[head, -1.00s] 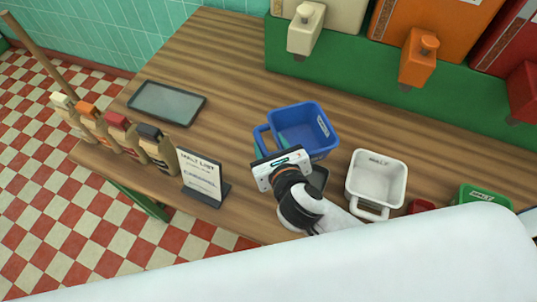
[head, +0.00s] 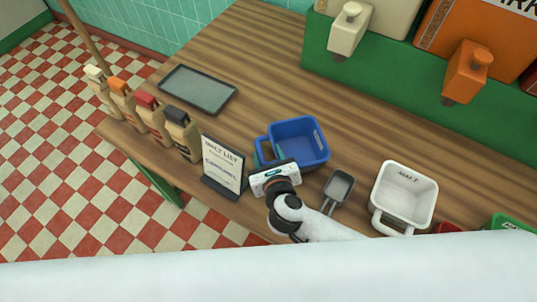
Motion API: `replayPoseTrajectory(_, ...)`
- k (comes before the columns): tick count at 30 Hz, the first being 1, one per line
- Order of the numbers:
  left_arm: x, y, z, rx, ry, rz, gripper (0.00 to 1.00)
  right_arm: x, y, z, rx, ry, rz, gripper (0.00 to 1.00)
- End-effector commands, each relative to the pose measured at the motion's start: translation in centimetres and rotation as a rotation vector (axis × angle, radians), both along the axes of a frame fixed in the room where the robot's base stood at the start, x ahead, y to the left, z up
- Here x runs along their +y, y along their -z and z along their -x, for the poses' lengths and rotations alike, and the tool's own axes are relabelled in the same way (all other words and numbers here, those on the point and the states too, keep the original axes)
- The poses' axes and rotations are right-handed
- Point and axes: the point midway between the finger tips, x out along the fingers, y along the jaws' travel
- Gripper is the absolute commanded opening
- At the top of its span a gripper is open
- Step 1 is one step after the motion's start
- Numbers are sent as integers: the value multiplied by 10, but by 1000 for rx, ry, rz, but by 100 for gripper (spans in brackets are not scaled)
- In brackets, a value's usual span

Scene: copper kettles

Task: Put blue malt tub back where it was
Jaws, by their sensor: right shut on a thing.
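The blue malt tub (head: 310,150) is an open, empty-looking tub with a loop handle on its left side, near the middle of the head view. My right gripper (head: 273,165) is at its handle side, shut on it. The gripper hides part of the handle and the tub's near edge. I cannot tell whether the tub's base touches the wooden counter (head: 255,70). My left gripper is not in view.
A malt list sign (head: 222,165) stands close left of the gripper. A grey scoop (head: 339,186) and a white malt tub (head: 407,190) lie to the right. Dispensers (head: 468,70) line the back.

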Motion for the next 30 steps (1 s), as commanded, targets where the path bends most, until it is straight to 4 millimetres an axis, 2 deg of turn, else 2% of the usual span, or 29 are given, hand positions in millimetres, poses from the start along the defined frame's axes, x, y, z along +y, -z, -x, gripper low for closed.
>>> replayPoseTrajectory(8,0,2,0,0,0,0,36,0,2,0,0,0,-1,4)
replayPoseTrajectory(9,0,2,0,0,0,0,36,0,3,0,0,1,-1,48)
replayPoseTrajectory(13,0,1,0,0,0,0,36,0,2,0,0,0,-1,68)
replayPoseTrajectory(23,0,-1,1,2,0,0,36,0,-3,0,-1,0,0,68)
replayPoseTrajectory(26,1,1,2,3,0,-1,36,-1,-4,11,3,-1,-2,68)
replayPoseTrajectory(30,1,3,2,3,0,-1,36,-4,-14,35,4,-1,-4,68)
